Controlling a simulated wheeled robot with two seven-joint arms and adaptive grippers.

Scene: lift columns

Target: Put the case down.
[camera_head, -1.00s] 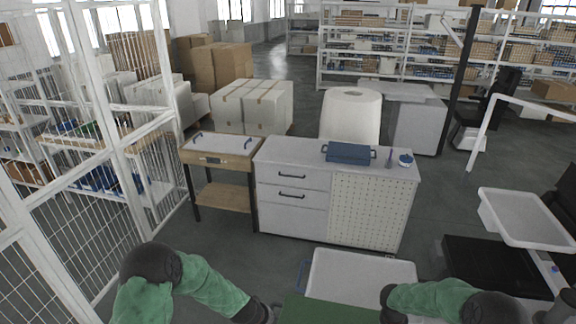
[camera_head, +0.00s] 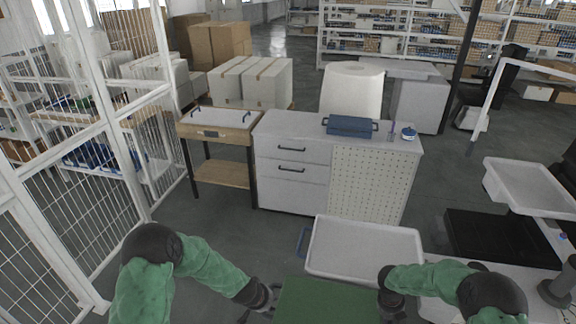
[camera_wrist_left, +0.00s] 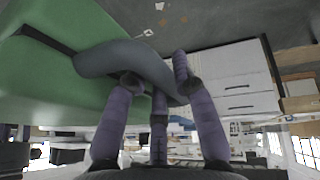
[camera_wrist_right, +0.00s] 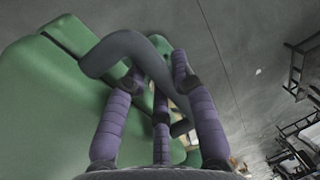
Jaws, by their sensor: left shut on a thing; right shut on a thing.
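A green case (camera_head: 325,303) is held level in front of me at the bottom edge of the head view, between my two hands. Its near part is cut off. My left gripper (camera_head: 262,300) is shut on a grey handle (camera_wrist_left: 125,62) on one side of the case. My right gripper (camera_head: 390,302) is shut on the other grey handle (camera_wrist_right: 125,55). In both wrist views the purple fingers wrap around the handles, with the green body (camera_wrist_right: 60,110) beside them. What lies under the case is hidden.
A white tray (camera_head: 365,265) lies just beyond the case. Farther off stands a grey workbench (camera_head: 292,190) with a blue case (camera_head: 350,125) on it. A wooden table (camera_head: 222,138) is left of it. A wire cage (camera_head: 65,190) is at left; another white tray (camera_head: 530,185) is at right.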

